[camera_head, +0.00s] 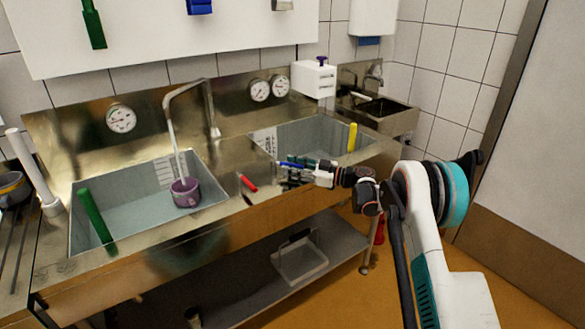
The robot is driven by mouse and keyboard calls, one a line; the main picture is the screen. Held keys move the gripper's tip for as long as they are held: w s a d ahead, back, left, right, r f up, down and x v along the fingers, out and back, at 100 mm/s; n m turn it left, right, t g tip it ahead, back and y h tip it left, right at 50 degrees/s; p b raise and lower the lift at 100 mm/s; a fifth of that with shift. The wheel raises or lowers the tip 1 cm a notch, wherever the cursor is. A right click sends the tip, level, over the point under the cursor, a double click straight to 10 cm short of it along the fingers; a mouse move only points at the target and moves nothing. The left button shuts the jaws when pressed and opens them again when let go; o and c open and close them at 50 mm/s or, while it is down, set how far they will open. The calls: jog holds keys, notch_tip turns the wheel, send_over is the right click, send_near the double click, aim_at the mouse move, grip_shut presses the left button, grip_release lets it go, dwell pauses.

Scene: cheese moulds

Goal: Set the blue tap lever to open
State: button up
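A small blue piece, which looks like the blue tap lever (291,165), shows at the front of the right basin, right among my gripper's fingers. Its base and angle are mostly hidden by the gripper. My gripper (289,171) reaches in from the right at the front rim of the sink, at or very near the blue piece. The fingers are too small and overlapped to tell whether they are open, shut or touching it. A red lever (248,184) sits on the steel front ledge to the left of my gripper.
A green handle (95,221) leans there; a yellow handle (352,137) stands in the right basin (322,132).

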jog(key=shift+d, duration=0.15)
jog(key=v, duration=1.1)
jog(key=shift+s+d, duration=0.15)
jog(key=shift+d, duration=0.25)
jog(key=shift+r, duration=0.1)
